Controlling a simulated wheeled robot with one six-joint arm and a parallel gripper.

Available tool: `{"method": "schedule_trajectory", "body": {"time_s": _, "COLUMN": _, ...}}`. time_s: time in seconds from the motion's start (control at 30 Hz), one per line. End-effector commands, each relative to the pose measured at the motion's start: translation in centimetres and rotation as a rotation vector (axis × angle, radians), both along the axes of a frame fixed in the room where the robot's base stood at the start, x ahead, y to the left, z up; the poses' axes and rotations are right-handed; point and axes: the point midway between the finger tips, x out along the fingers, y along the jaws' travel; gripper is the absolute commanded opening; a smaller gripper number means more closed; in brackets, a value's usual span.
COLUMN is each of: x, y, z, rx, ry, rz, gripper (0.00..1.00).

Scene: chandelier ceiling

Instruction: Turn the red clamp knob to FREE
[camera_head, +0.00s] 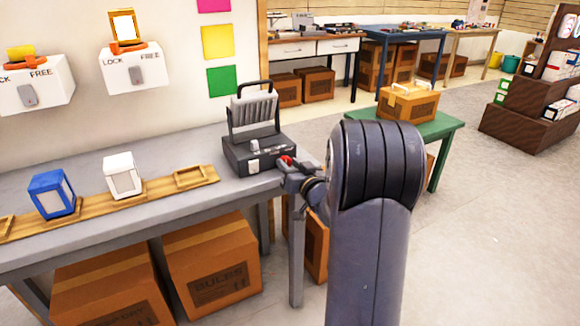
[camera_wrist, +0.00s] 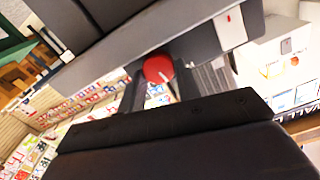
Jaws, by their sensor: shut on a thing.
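The red clamp knob (camera_head: 286,159) is on the right side of a dark device (camera_head: 240,160) at the right end of the grey bench. A ribbed grey part (camera_head: 254,108) with a black handle stands up from the device. My gripper (camera_head: 292,164) reaches the knob from the right and is shut on it. In the wrist view the round red knob (camera_wrist: 158,68) shows between the dark fingers, which hide part of it. Any FREE marking by this knob cannot be read.
Two wall boxes (camera_head: 133,68) (camera_head: 36,83) carry LOCK and FREE labels. Cartons (camera_head: 212,264) sit beneath. A green table (camera_head: 440,126) holds a carton behind my arm.

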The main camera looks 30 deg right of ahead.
Motion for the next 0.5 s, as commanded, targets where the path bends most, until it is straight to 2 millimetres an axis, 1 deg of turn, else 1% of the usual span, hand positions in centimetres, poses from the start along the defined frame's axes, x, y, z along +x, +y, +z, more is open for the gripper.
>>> {"method": "schedule_trajectory", "body": {"time_s": 0.17, "x": 0.0, "y": 0.06, "z": -0.3, "rx": -0.087, "ry": -0.003, "rz": 0.0, "gripper": 0.09}}
{"method": "schedule_trajectory", "body": {"time_s": 0.5, "x": 0.0, "y": 0.19, "z": -0.36, "rx": -0.347, "ry": -0.013, "rz": 0.0, "gripper": 0.09}}
